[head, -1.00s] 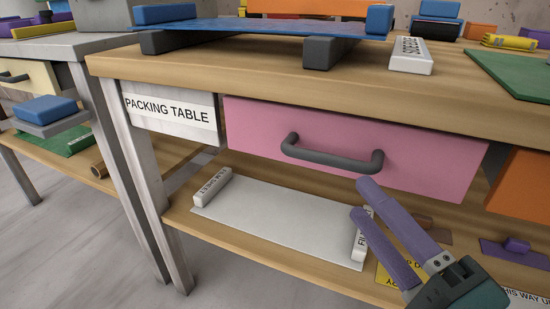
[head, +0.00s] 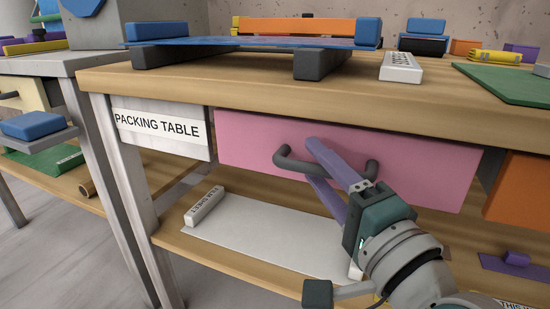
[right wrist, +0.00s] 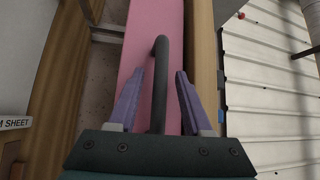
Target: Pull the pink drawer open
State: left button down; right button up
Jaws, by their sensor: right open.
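The pink drawer (head: 420,165) is in the packing table, under its wooden top, and looks shut. Its dark grey bar handle (head: 290,166) runs across the front. My right gripper (head: 312,162) is at the handle with its purple fingers open. In the right wrist view the handle (right wrist: 160,75) runs between the two open fingers (right wrist: 156,95), with gaps on both sides. The pink drawer front (right wrist: 135,50) lies beyond it. The head view hides part of the handle behind the fingers. My left gripper is not in view.
The wooden tabletop (head: 200,85) overhangs the drawer. An orange drawer (head: 518,190) is at the right. A lower shelf below holds a white sheet (head: 260,240) and a white labelled block (head: 204,207). A metal table leg (head: 130,190) stands at the left.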

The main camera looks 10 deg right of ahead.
grip_shut()
dwell(1.3)
